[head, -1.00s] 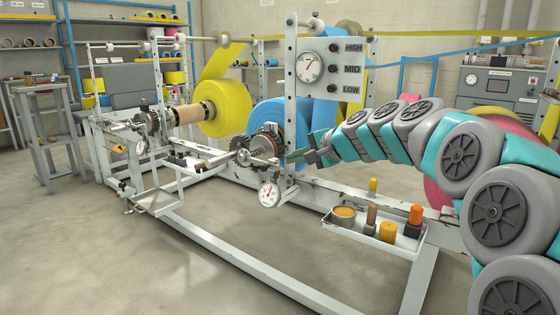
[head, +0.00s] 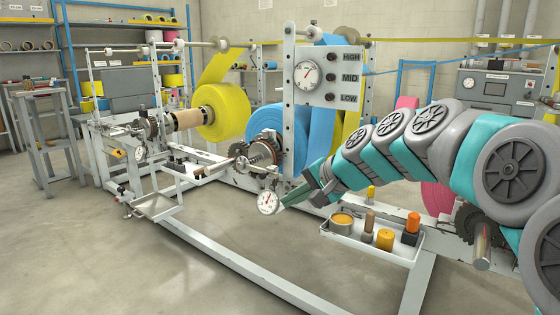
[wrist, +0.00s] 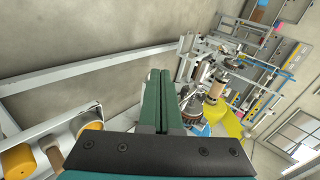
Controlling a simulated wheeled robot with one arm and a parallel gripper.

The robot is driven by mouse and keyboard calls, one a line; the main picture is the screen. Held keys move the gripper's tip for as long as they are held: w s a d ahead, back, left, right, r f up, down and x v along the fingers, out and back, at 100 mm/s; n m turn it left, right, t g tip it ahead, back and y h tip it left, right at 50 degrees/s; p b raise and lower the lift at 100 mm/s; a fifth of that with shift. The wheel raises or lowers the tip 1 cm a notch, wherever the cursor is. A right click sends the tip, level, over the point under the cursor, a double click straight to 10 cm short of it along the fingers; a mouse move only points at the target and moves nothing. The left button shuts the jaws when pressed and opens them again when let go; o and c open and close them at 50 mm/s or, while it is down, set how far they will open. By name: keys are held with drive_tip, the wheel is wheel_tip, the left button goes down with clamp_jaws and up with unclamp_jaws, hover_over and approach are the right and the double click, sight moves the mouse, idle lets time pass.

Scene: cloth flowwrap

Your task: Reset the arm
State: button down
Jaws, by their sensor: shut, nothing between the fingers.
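My gripper (head: 288,205) points left and down in the head view, just right of the lower dial gauge (head: 268,202). Its green fingers lie together with nothing between them. They also show shut in the wrist view (wrist: 165,75), over the floor. My teal and grey arm reaches in from the right, in front of the machine frame. The blue roll (head: 321,135) and its spindle (head: 262,150) are behind and above my gripper. I cannot tell the exact gap between my fingertips and the gauge.
A white tray (head: 398,262) with a tape roll, rollers and orange and yellow parts sits below my arm. A yellow roll (head: 222,111) hangs further left. A panel (head: 328,77) with a dial stands above my gripper. The floor (head: 210,265) in front has free room.

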drive_tip(key=s+d+f+n+g+h+p, duration=0.1)
drive_tip(key=s+f, duration=0.4)
drive_tip(key=s, duration=0.7)
drive_tip(key=s+d+f+n+g+h+p, duration=0.2)
drive_tip(key=s+d+f+n+g+h, duration=0.1)
drive_tip(key=s, duration=1)
drive_tip(key=s+d+f+n+g+h+p, duration=0.2)
drive_tip(key=s+d+f, duration=0.4)
drive_tip(key=s, duration=0.6)
drive_tip(key=f+n+g+h, duration=0.1)
drive_tip(key=g, duration=0.1)
drive_tip(key=shift+s+d+g+h, duration=0.3)
drive_tip(key=shift+s, duration=0.05)
